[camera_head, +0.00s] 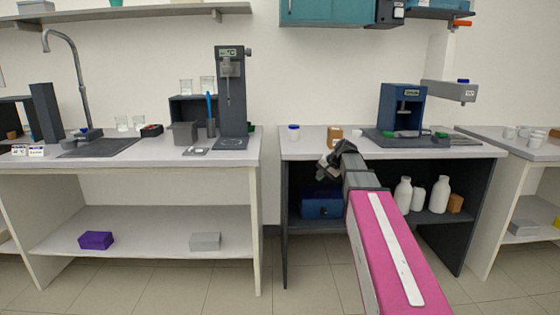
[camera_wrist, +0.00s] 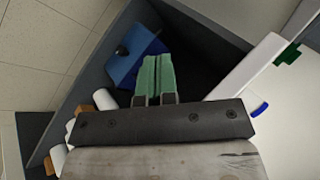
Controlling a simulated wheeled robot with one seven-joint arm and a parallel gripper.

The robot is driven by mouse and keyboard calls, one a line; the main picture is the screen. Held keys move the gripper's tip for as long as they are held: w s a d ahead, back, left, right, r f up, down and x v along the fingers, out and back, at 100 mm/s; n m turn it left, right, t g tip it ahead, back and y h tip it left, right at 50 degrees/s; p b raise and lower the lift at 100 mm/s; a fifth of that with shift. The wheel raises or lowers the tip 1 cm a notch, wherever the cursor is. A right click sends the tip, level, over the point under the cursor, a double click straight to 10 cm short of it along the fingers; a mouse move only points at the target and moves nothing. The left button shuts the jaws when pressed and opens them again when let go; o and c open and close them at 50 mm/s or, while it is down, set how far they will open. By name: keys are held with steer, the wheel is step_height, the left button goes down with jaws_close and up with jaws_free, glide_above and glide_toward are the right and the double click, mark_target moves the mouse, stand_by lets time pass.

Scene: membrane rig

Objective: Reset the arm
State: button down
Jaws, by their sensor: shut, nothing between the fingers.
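My arm, with a pink and white link, reaches forward from the bottom right of the head view. My gripper (camera_head: 322,172) is in front of the front edge of the right-hand bench (camera_head: 300,150), close to the bench top's level. In the wrist view its green fingers (camera_wrist: 155,75) are together with nothing between them. Beyond the fingers is the dark open cabinet under the bench, with a blue box (camera_wrist: 138,55) inside. The fingers are apart from the box.
A blue-lidded jar (camera_head: 294,133), an orange-brown block (camera_head: 335,133) and a blue press-like device (camera_head: 402,107) stand on the bench. White bottles (camera_head: 404,195) stand on the cabinet shelf. The left bench (camera_head: 215,163) is separated by a gap; the floor in front is clear.

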steer(key=s+d+f+n+g+h, duration=0.1)
steer(key=s+f+n+g+h, duration=0.4)
steer(key=s+f, duration=2.2)
steer(key=shift+s+d+f+h, duration=0.3)
steer(key=shift+s+d, duration=0.1)
steer(key=shift+s, duration=0.15)
